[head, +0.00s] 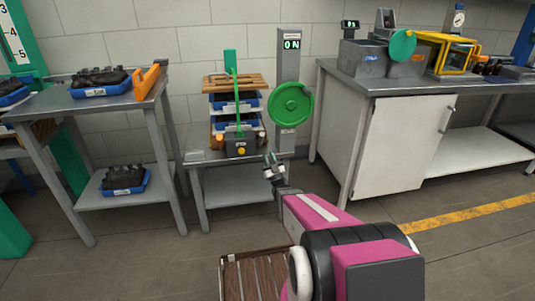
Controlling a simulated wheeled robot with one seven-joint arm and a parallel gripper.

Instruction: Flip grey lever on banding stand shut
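The banding stand appears to be the small grey table (203,158) with a grey post (289,50) and a green reel (291,103). The post's display (292,44) seems to read "0N". A stack of blue trays (221,101) under a wooden board (221,82) stands on it, with a green band (236,97) running upright in front. A dark box with a yellow knob (240,151) sits at the front. I cannot make out the grey lever or its position. My gripper (270,160) is in front of the stand's right front edge; its fingers are too small to judge.
A grey table (60,101) at left holds a blue tray with dark parts (100,81) and an orange item (148,80). A bench with a white cabinet (402,145) stands at right, bearing machines. A wooden slatted surface (255,280) is low in front. Floor between is clear.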

